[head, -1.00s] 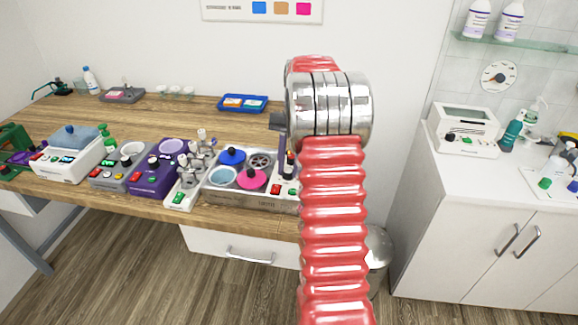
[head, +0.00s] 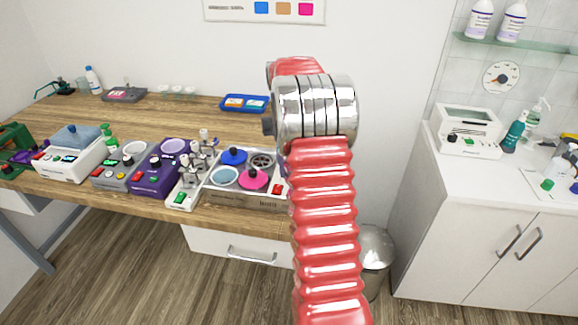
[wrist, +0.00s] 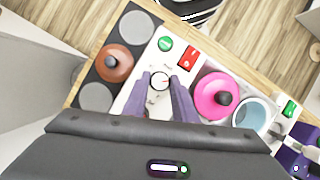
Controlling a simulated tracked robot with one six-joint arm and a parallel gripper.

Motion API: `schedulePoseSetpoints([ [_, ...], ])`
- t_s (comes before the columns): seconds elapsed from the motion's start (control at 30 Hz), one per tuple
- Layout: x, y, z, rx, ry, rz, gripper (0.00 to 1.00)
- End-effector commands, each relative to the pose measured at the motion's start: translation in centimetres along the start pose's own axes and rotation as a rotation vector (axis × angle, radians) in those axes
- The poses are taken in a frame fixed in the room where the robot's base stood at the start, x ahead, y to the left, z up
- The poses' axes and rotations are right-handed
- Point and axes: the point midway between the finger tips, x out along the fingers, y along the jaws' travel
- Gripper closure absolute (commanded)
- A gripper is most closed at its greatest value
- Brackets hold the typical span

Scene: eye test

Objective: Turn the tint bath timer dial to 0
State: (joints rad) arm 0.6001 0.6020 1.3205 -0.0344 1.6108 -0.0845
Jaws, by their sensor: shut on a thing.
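The tint bath timer dial (wrist: 160,79) is a small round knob with a light face and dark rim, on a white panel in the wrist view. Its numbers are too small to read. My gripper (wrist: 160,86) has purple fingers, one on each side of the dial, shut on it. In the head view my red arm hides the gripper and the dial. The tint bath (head: 240,199) shows left of my arm, with a pink lid (head: 253,179), a blue lid and an open pale blue pot.
In the wrist view a green button (wrist: 165,44) and a red switch (wrist: 188,56) sit just beyond the dial. A brown lid (wrist: 114,62) is to the left, the pink lid close on the right. Other machines (head: 157,172) stand further left on the wooden bench.

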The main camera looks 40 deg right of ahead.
Motion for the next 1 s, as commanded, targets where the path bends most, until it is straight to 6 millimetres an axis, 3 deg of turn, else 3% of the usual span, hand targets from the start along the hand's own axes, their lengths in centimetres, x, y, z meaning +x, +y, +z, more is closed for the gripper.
schedulePoseSetpoints([
  [0.2,-0.1,0.1,-0.1,0.001,0.004,0.002,0.97],
  [0.23,-0.1,0.1,-0.1,0.001,0.004,0.002,0.73],
  [0.47,0.0,0.0,0.0,0.001,0.002,0.001,0.57],
  [0.77,-0.2,0.0,0.0,0.0,0.001,0.0,0.57],
  [1.0,-2.1,0.0,0.2,-0.003,0.003,0.002,0.57],
])
